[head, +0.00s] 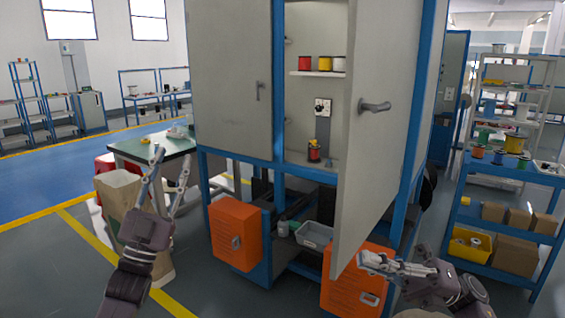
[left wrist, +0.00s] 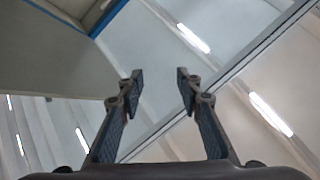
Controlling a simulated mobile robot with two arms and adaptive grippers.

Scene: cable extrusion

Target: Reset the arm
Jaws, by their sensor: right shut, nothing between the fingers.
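My left gripper (head: 168,172) points upward at the left of the head view, in front of the green-topped table. It is open and empty; the left wrist view shows its two fingers (left wrist: 158,74) apart with only ceiling between them. My right gripper (head: 368,258) is at the lower right, level and pointing left. Its fingers are together and nothing is in them.
The grey cabinet (head: 232,70) stands ahead, its right door open towards me. Spools (head: 325,63) sit on its shelf. Orange boxes (head: 235,234) hang below. A paper bag (head: 118,195) stands behind my left gripper. A blue shelf cart (head: 505,177) stands right. Floor is free at far left.

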